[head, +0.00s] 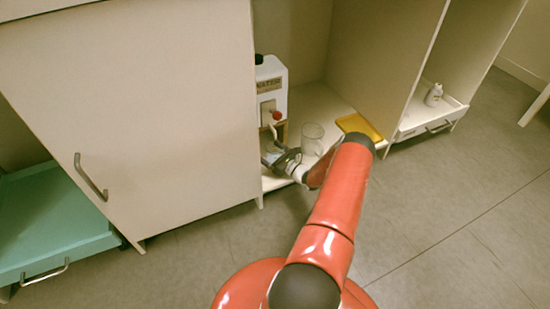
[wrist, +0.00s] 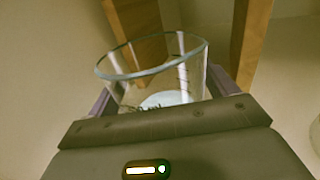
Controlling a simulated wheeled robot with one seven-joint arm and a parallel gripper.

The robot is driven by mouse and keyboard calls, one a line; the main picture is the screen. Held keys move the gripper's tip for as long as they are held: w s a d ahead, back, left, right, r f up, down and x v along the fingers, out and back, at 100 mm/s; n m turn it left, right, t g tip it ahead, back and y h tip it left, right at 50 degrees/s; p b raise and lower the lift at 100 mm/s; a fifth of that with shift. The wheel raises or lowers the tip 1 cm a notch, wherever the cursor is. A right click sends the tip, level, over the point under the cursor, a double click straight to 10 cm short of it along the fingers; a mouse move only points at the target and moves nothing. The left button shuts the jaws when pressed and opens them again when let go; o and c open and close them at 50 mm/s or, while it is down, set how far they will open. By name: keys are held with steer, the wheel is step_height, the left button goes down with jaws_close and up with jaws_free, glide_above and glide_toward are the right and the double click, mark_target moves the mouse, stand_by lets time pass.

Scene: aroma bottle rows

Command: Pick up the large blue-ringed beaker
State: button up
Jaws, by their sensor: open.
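The blue-ringed beaker (wrist: 155,75) is clear glass with a bluish rim. In the wrist view it stands in front of my gripper's palm, between the two fingers; its lower part is hidden by the gripper body. In the head view it shows only as a small pale-blue patch (head: 271,152) beside the fingers. My gripper (head: 278,160) is open around the beaker, low over the cabinet shelf. I cannot tell whether either finger touches the glass.
A white machine (head: 271,80) with a red knob stands behind on a wooden stand (wrist: 250,40). Another clear glass beaker (head: 312,138) stands right of my gripper. A yellow item (head: 360,126) lies farther right, near the cabinet's divider panel (head: 385,60).

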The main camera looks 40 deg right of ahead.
steer(key=c, duration=1.1)
steer(key=shift+c, duration=0.5)
steer(key=shift+r, duration=0.15)
